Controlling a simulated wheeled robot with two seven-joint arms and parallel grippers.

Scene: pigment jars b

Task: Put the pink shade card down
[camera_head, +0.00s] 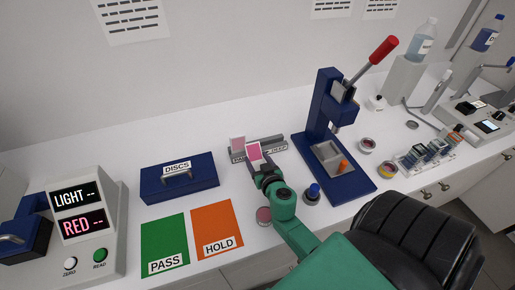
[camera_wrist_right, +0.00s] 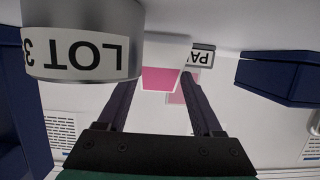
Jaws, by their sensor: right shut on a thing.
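My right gripper (camera_head: 258,172) is shut on the pink shade card (camera_head: 254,152), which has a pale border and is held tilted. In the right wrist view the card (camera_wrist_right: 160,80) sits between the fingers (camera_wrist_right: 160,105), with a pink face and a white band. The card is just in front of a grey labelled holder (camera_head: 273,148); I cannot tell whether they touch. A second pink card (camera_head: 237,143) stands at the holder's left end. My left gripper is not in view.
A blue DISCS box (camera_head: 180,184), green PASS mat (camera_head: 165,240) and orange HOLD mat (camera_head: 216,225) lie left. A blue press (camera_head: 323,110) with a red-handled lever stands right. A LOT-labelled cylinder (camera_wrist_right: 85,45) is close in the wrist view. A pink-topped jar (camera_head: 264,214) is near my arm.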

